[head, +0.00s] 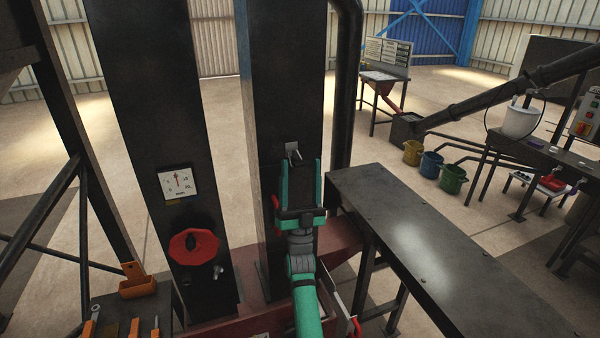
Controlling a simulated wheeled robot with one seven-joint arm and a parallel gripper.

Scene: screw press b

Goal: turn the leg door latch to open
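The latch (292,150) is a small pale metal handle on the front of the dark right-hand leg (268,90) of the press. My gripper (294,172), teal and black, is in front of this leg, just below the latch in the picture. Its two fingers stand apart, with nothing visible between them. The latch appears clear of the fingers, but the depth between them is hard to judge. My gripper hides the leg's lower part.
The left leg carries a dial gauge (178,182) and a red handwheel (195,246). A dark bench (425,240) stands close on the right. An orange holder (136,281) and tools are at lower left. Coloured buckets (431,165) stand farther back, with open floor beyond.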

